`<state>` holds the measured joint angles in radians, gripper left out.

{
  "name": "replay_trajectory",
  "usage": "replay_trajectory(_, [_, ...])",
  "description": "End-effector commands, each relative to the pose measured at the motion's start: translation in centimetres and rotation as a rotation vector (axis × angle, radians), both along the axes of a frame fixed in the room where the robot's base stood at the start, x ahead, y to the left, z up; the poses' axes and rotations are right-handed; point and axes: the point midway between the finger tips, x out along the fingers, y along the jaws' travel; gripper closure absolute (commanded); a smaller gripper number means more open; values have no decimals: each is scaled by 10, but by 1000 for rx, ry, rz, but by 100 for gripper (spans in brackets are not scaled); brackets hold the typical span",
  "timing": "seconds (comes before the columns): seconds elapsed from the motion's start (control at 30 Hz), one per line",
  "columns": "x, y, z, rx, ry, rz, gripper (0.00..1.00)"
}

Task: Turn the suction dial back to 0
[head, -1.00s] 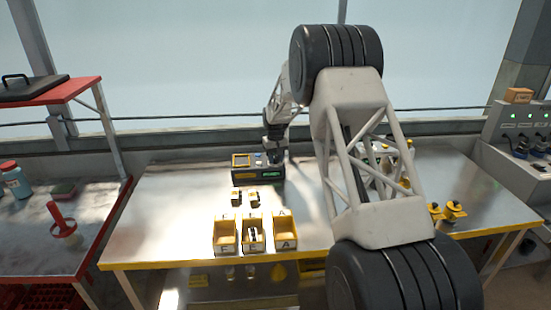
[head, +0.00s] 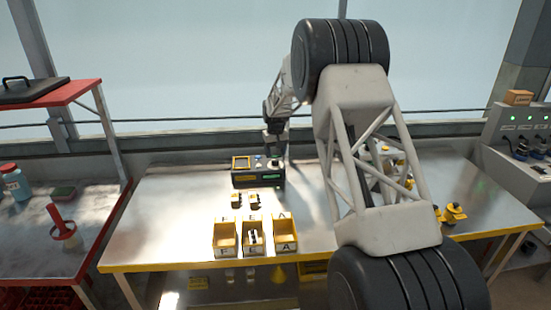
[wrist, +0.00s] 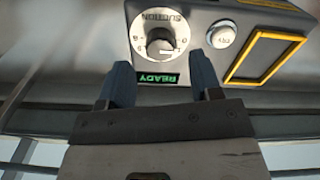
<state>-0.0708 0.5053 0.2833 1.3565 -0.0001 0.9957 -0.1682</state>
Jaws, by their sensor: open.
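A white pointer mark on the knob points to the lower right there; the small scale marks are hard to read. A green READY display (wrist: 158,79) is lit on the box. My gripper (wrist: 160,62) is open and empty, its two blue-grey fingers apart, one on each side below the dial, not gripping it. In the head view my gripper (head: 275,150) is above the box's right end.
A round white button (wrist: 221,35) and a yellow-framed panel (wrist: 266,58) are beside the dial. My arm blocks part of the right side. The metal table (head: 165,205) is clear at left.

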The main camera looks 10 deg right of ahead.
Motion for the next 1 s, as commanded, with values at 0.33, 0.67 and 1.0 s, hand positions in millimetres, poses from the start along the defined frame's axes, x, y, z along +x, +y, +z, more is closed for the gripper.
replay_trajectory(0.33, [0,0,36,0,0,0,41])
replay_trajectory(0.67, [0,0,40,0,0,0,41])
replay_trajectory(1.0, [-9,-1,49,-3,-2,0,41])
